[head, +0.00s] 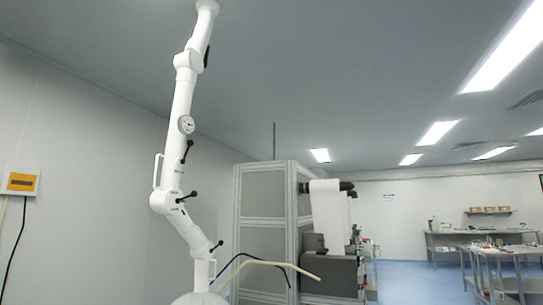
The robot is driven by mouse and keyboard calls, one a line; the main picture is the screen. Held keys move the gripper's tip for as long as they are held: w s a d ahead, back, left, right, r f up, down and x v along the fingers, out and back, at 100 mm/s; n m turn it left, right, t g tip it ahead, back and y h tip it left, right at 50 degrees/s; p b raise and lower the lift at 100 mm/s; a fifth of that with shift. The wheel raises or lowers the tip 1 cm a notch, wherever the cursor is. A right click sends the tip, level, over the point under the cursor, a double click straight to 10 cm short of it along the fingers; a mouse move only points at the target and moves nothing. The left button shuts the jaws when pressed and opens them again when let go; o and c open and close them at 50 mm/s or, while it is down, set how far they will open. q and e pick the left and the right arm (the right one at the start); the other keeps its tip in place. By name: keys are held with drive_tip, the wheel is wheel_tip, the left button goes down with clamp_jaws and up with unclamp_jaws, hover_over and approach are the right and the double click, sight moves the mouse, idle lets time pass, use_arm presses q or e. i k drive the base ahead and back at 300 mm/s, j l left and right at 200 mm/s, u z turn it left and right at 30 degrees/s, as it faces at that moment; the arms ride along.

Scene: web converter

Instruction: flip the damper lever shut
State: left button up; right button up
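A white jointed extraction arm (181,92) rises from a rounded white base (200,299) at the left of centre. Several black-knobbed levers stick out from its right side: an upper one (187,151) below a round dial-like disc (186,124), a middle one (190,195) near the elbow, and a lower one (217,245). I cannot tell which is the damper lever, nor whether it is open or shut. A white loop handle (157,170) is on the arm's left side. Neither of my grippers is in view.
A grey panelled cabinet (264,213) stands right of the arm, beside a white and dark-grey machine (331,217). A black and a cream hose (295,269) curve in front. Metal workbenches (505,251) and blue floor lie right.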

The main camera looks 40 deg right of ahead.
sight(190, 143)
drive_tip(key=z, duration=0.55)
drive_tip(key=i+l+u, duration=0.2)
drive_tip(key=i, duration=0.25)
drive_tip(key=i+l+u, duration=0.2)
drive_tip(key=i+l, duration=0.15)
drive_tip(key=l, duration=0.15)
drive_tip(key=i+l+u, duration=0.2)
drive_tip(key=i+l, duration=0.2)
drive_tip(key=i+l+u, duration=0.2)
drive_tip(key=i+l, duration=0.15)
drive_tip(key=l, duration=0.15)
drive_tip(key=i+l+u, duration=0.2)
drive_tip(key=l, duration=0.35)
drive_tip(key=i, duration=0.1)
